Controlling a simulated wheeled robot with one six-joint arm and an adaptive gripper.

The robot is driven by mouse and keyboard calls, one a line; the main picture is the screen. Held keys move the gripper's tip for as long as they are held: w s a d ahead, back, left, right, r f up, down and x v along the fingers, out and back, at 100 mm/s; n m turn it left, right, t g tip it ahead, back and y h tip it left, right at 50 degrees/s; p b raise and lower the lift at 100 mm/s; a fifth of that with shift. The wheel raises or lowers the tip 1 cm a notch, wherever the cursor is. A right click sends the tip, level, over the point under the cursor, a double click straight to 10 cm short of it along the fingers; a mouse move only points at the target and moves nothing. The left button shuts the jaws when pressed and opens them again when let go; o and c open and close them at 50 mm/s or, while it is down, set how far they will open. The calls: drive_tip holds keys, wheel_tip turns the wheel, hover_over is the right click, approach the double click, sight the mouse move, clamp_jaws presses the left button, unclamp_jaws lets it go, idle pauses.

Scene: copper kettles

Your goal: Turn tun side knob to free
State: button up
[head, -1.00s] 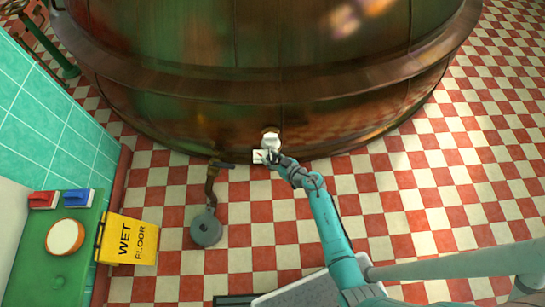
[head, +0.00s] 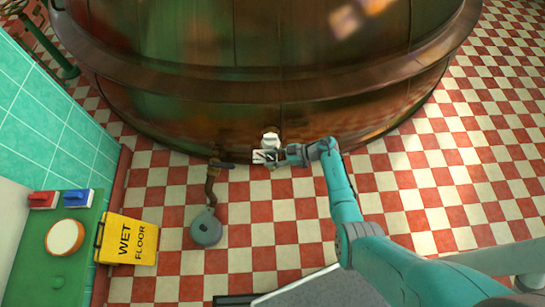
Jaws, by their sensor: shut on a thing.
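The copper tun (head: 200,115) fills the top of the head view. Low on its near side is a small white fitting (head: 270,138). Just below it is the side knob with its small white plate (head: 259,156), partly covered by my gripper. My gripper (head: 273,157) comes in from the right, roughly level, and is shut on the knob. The fingers are small here, and the knob's exact angle and markings are hard to read.
Left of the knob, a dark-handled valve (head: 224,164) on a brown pipe (head: 211,186) leads to a grey round piece (head: 206,229) on the checkered floor. A yellow wet-floor sign (head: 127,240) stands beside a green cabinet (head: 30,265). The floor on the right is clear.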

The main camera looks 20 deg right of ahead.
drive_tip(key=shift+n+g, duration=0.5)
drive_tip(key=shift+g, duration=0.1)
drive_tip(key=o, duration=1.2)
drive_tip(key=shift+c, duration=0.2)
drive_tip(key=v, duration=1.2)
drive_tip(key=shift+d+f, duration=0.15)
drive_tip(key=shift+d, duration=0.05)
drive_tip(key=shift+a, duration=0.1)
